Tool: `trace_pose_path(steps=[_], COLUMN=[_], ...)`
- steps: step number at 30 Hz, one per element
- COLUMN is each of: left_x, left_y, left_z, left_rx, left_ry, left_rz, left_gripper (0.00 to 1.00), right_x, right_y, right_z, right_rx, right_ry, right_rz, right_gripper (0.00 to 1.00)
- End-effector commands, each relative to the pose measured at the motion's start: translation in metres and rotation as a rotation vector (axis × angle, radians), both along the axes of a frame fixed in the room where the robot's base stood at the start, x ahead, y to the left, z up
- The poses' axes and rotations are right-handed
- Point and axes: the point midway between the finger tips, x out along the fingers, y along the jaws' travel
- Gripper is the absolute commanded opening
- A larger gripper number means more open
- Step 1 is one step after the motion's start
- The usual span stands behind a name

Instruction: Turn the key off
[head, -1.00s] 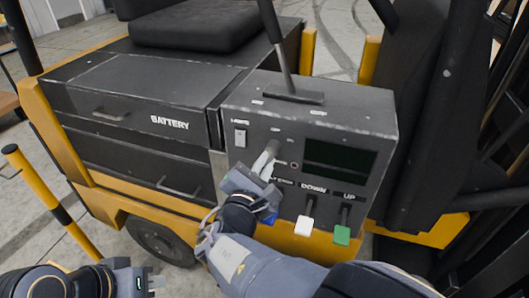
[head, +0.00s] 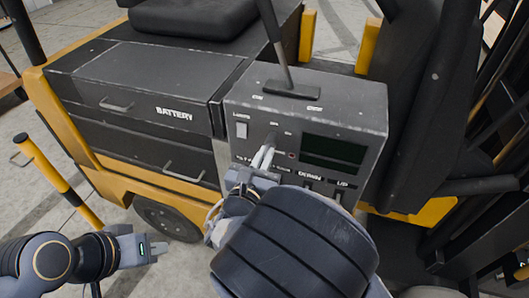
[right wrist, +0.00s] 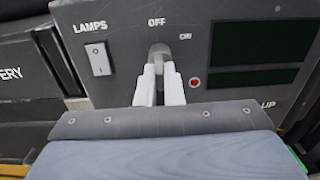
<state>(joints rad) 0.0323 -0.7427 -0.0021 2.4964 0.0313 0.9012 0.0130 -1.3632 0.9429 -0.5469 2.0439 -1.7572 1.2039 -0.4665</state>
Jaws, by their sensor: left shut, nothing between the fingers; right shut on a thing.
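The grey key (right wrist: 159,50) sits in the dark control panel, below the OFF label and left of the ON label, in the right wrist view. It looks roughly upright, in line with OFF. My right gripper (right wrist: 159,78) is shut on it, with pale fingers on either side. In the head view the key (head: 270,139) is small and partly hidden by my right gripper (head: 263,157). My left gripper (head: 158,249) is shut and empty at the lower left, away from the panel.
A LAMPS switch (right wrist: 98,58) is left of the key; a red light (right wrist: 195,83) and dark display (right wrist: 262,41) are right. A tall lever (head: 277,50) rises from the control box. The battery drawers (head: 140,105) are left. My right arm covers the lower levers.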

Motion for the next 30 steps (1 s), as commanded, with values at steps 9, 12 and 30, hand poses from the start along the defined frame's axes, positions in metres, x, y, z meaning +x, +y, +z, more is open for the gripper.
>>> trace_pose_path(steps=[9, 12, 30], left_x=[0.0000, 0.0000, 0.0000], left_y=[0.0000, 0.0000, 0.0000], left_z=[0.0011, 0.0011, -0.0014], left_rx=[0.000, 0.000, 0.000], left_ry=[0.000, 0.000, 0.000], left_rz=[0.000, 0.000, 0.000], left_gripper=[0.00, 0.00, 0.00], right_x=[0.0004, 0.0005, -0.0088], right_y=[-0.0001, -0.0001, 0.0035], right_z=[0.0011, 0.0012, -0.0006], right_rx=[-0.013, -0.013, -0.009], right_ry=[0.000, 0.000, 0.003], right_rz=[0.000, -0.001, 0.002], right_gripper=[0.00, 0.00, 0.29])
